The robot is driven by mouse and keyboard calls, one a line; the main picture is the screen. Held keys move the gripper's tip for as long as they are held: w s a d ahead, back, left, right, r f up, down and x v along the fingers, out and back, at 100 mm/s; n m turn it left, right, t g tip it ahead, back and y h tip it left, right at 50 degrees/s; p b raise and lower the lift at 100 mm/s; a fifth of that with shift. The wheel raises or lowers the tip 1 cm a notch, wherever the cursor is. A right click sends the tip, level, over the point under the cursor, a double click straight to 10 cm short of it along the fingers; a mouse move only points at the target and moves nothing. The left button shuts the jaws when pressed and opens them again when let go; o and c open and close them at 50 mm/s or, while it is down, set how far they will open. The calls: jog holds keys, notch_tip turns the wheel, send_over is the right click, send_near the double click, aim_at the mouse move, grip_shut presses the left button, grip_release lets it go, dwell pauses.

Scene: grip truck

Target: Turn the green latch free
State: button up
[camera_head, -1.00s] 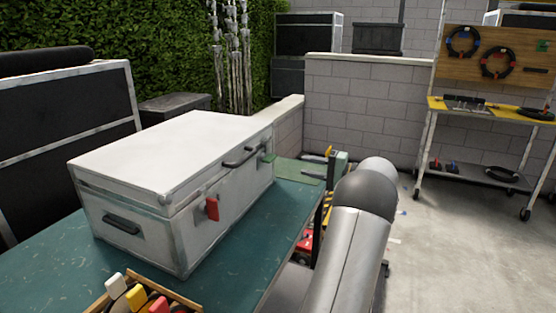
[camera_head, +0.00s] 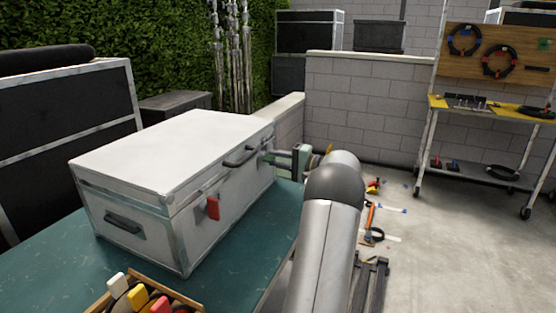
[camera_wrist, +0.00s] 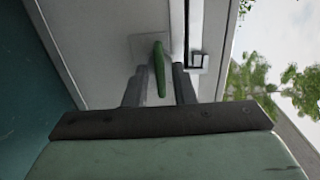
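The white case (camera_head: 150,150) stands shut on the teal table, with a red latch (camera_head: 213,208) hanging on its front. The green latch (camera_wrist: 158,70) shows in the wrist view on a pale plate on the case; in the head view I cannot make it out behind my gripper. My gripper (camera_head: 268,157) is at the right end of the case front. In the wrist view my gripper's two grey fingers (camera_wrist: 160,80) stand on either side of the green latch. They look apart, with a narrow gap on each side. I cannot tell whether either finger touches it.
A wooden tray (camera_head: 180,297) with white, yellow and red-handled things sits at the front of the teal table (camera_head: 50,265). Tools lie on the floor to the right of my arm. A wheeled rack (camera_head: 480,107) stands farther right. A metal corner piece (camera_wrist: 198,62) sits right of the latch.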

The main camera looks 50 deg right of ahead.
grip_shut()
jog(key=shift+r+m, duration=0.1)
jog(key=shift+m, duration=0.2)
jog(key=m+p, duration=0.2)
jog(key=shift+r+m, duration=0.1)
jog(key=shift+m, duration=0.2)
jog(key=m+p, duration=0.4)
jog(key=m, duration=0.1)
jog(key=m+p, duration=0.5)
jog(key=shift+m, duration=0.4)
jog(key=shift+m+p, duration=1.45)
jog(key=shift+m, duration=0.45)
jog(key=shift+f, duration=0.2)
jog(key=shift+o, duration=1.5)
grip_release()
